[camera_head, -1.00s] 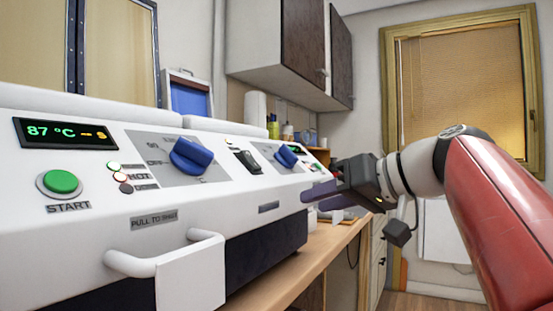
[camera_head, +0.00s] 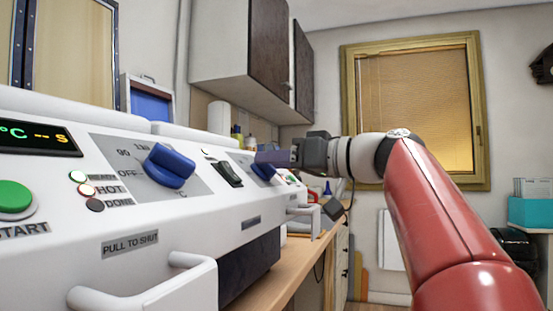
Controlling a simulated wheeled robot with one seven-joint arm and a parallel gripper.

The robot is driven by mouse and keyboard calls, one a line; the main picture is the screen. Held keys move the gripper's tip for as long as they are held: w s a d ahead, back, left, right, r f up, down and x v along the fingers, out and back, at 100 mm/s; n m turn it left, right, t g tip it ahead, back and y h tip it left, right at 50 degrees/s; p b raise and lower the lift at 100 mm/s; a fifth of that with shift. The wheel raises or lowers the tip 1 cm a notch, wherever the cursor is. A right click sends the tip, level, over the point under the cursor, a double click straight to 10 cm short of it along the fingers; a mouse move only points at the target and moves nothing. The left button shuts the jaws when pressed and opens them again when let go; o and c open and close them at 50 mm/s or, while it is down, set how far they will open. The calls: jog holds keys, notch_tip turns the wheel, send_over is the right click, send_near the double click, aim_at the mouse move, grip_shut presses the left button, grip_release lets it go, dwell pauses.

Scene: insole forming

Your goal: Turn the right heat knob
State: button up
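The machine's sloped white panel (camera_head: 175,225) fills the left side. A large blue heat knob (camera_head: 168,166) sits on its near section, on a grey dial plate marked OFF, 90 and 1-something. A second blue knob, the right one (camera_head: 264,172), sits farther along the panel and is partly hidden by my gripper. My gripper (camera_head: 268,158) comes in from the right, with its purple-grey fingers pointing left, at or just in front of the right knob. Only one side of the fingers shows, so I cannot tell the gap between them or whether they touch the knob.
A black rocker switch (camera_head: 229,174) lies between the knobs. The green START button (camera_head: 14,198), display (camera_head: 36,137) and indicator lamps are at left. A white pull handle (camera_head: 160,290) juts out in front. A wooden counter (camera_head: 285,270) runs beneath; bottles stand behind.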

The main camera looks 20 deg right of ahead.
grip_shut()
jog(key=shift+a+m+h, duration=0.1)
jog(key=shift+m+h, duration=0.2)
jog(key=shift+m, duration=0.2)
jog(key=m+t+h, duration=0.1)
jog(key=m, duration=0.1)
jog(key=m+h, duration=0.2)
jog(key=shift+s+a+r+t+p, duration=0.1)
jog(key=shift+s+r+t+p, duration=0.05)
jog(key=shift+t+p, duration=0.2)
jog(key=shift+m+t+h+p, duration=0.35)
jog(key=shift+m+h+p, duration=0.4)
jog(key=shift+m+h, duration=0.75)
jog(key=shift+m, duration=0.3)
grip_release()
